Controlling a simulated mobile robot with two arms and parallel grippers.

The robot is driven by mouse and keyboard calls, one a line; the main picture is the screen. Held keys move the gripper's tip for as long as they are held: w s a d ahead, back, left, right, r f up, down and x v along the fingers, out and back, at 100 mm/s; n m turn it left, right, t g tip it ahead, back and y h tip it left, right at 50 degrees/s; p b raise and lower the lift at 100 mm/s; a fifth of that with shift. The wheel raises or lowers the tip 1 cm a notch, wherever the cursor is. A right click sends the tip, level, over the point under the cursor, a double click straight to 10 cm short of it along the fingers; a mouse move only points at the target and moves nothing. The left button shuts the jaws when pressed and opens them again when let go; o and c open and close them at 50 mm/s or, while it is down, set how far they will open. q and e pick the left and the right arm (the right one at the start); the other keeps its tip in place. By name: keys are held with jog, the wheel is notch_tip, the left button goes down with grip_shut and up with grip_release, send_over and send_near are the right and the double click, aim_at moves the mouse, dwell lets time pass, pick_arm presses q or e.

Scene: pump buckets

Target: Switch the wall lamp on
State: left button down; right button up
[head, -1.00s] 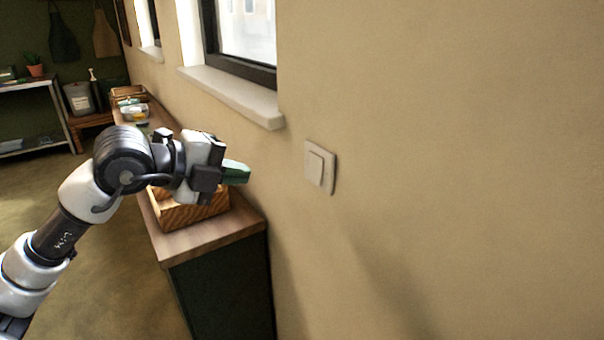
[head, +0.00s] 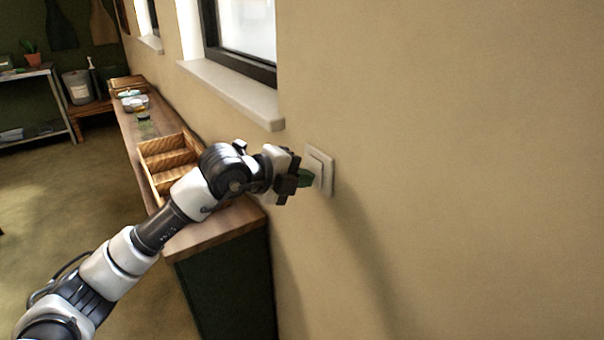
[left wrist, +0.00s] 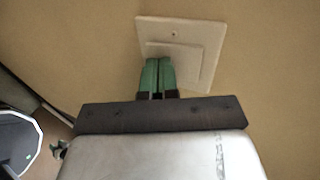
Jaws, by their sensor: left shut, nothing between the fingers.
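The wall switch (head: 321,168) is a pale square plate with a raised rocker, mounted on the beige wall right of the window. It also shows in the left wrist view (left wrist: 205,40), its rocker partly covered by my fingers. My left gripper (head: 308,177) is shut and empty, its green fingertips at the lower left part of the switch. In the left wrist view the fingers (left wrist: 157,75) lie side by side at the rocker's lower left edge; whether they touch it I cannot tell. The lamp is not in view.
A long wooden-topped cabinet (head: 232,230) runs along the wall, below and left of the switch. A divided wooden box (head: 168,158) stands on it. The window sill (head: 236,97) juts out above left. The wall right of the switch is bare.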

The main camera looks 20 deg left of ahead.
pick_arm(q)
jog(key=shift+w+d+r+t, duration=0.15)
jog(key=shift+r+t, duration=0.15)
jog(key=shift+r, duration=0.6)
jog(key=shift+f, duration=0.1)
dwell(0.4)
